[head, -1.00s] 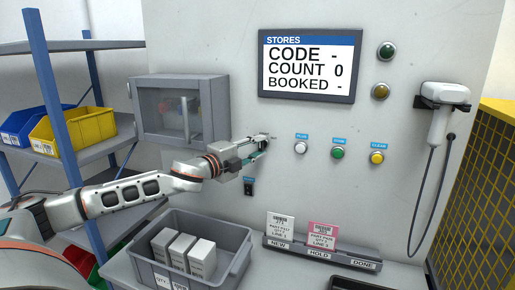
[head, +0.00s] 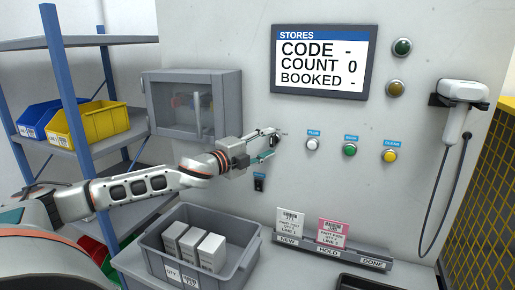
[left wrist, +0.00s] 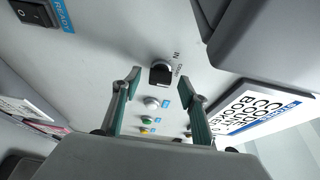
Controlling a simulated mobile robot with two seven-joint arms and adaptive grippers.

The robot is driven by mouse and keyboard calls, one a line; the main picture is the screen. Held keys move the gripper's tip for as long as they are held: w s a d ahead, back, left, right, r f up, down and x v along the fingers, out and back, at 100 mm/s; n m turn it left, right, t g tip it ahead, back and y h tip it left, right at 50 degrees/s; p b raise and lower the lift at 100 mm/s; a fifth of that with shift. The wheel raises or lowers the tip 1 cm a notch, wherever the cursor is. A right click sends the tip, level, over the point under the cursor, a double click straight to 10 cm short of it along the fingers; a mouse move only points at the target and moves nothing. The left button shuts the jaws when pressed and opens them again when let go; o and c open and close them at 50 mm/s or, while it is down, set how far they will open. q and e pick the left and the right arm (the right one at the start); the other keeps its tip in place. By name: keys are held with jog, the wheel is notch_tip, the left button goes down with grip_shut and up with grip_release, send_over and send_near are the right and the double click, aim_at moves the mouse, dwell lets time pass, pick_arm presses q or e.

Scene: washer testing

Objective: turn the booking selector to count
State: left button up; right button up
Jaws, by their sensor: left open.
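The booking selector (left wrist: 160,74) is a dark knob on the grey panel, with the labels IN and COUNT beside it in the left wrist view. The tips of my left gripper (left wrist: 160,84) are open on either side of the knob. I cannot tell whether they touch it. The screen (head: 322,62) shows an empty code, count 0 and an empty booked line. My right gripper is in neither view.
A black READY switch (head: 259,182) sits just below the gripper. White (head: 312,144), green (head: 350,149) and yellow (head: 390,155) buttons are to its right. A grey cabinet (head: 193,104) protrudes at left. A bin of white boxes (head: 245,268) stands below.

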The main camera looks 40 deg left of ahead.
pick_arm(q)
jog(key=s, duration=0.6)
jog(key=shift+s+a, duration=0.2)
jog(key=shift+a, duration=0.25)
dwell(0.4)
